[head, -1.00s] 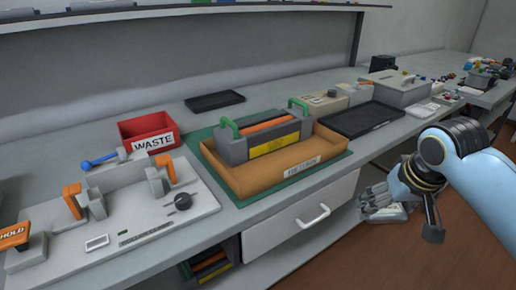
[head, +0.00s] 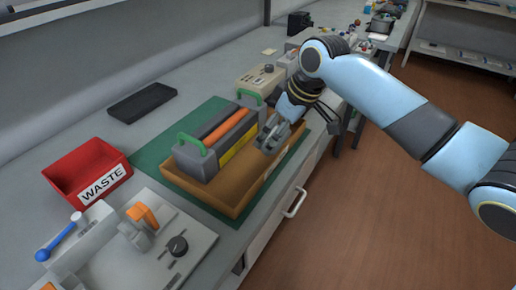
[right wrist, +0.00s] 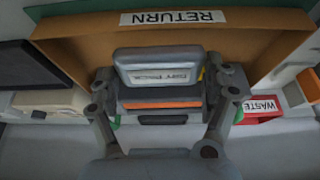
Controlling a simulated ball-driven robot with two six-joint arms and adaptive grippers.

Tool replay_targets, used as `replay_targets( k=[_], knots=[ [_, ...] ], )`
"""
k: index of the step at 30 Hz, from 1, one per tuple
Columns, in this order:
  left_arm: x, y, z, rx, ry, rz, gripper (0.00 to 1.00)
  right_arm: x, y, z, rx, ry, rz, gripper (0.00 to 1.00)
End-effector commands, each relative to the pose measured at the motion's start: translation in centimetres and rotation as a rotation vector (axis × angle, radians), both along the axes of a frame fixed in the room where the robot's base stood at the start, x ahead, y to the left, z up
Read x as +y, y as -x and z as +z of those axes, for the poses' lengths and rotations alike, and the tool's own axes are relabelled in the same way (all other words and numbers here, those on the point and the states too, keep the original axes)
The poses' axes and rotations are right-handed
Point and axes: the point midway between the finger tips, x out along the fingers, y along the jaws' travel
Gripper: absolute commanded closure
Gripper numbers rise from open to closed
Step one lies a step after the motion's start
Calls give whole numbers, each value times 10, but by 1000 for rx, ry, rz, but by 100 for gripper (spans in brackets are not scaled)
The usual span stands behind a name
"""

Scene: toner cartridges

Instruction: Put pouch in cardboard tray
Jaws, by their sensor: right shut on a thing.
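The cardboard tray (head: 208,193) is a brown open box on a green mat; its RETURN label shows in the right wrist view (right wrist: 172,18). A grey toner cartridge (head: 205,160) with green handles and an orange strip sits in it. My right gripper (head: 280,132) is at the tray's right side, beside the cartridge. It is shut on the pouch, a small pale grey packet with printed text, seen between the fingers in the right wrist view (right wrist: 158,67). In the head view the pouch is small and partly hidden; whether it touches the tray floor I cannot tell. My left gripper is out of view.
A red WASTE bin (head: 85,170) stands left of the mat, with a grey fixture (head: 150,250) in front. A black flat tray (head: 142,102) lies behind. A beige box with a knob (head: 262,80) stands beyond the cardboard tray. The bench's front edge drops to the floor.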

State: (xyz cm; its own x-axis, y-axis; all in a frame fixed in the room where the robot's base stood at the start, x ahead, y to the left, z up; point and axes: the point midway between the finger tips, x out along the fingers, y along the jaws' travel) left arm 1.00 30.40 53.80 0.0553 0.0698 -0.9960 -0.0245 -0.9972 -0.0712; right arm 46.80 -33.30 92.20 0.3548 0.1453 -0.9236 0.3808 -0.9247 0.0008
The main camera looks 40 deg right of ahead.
Motion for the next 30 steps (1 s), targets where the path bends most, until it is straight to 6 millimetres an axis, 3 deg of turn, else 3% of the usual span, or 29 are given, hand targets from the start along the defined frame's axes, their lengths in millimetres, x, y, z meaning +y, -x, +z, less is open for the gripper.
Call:
replay_targets(
  k=[4,11,16,27,28,30],
  knots=[
    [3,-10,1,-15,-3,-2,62,21,-15,-15,2,-2,-1,45],
    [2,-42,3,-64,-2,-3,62,28,-19,-34,5,2,-1,45],
    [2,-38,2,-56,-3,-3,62,28,-19,-58,2,2,0,45],
    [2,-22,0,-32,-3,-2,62,27,-19,-62,1,2,-1,45],
    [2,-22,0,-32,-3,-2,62,27,-19,-62,1,2,-1,15],
    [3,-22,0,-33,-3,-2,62,27,-19,-62,1,2,-1,6]
  ],
)
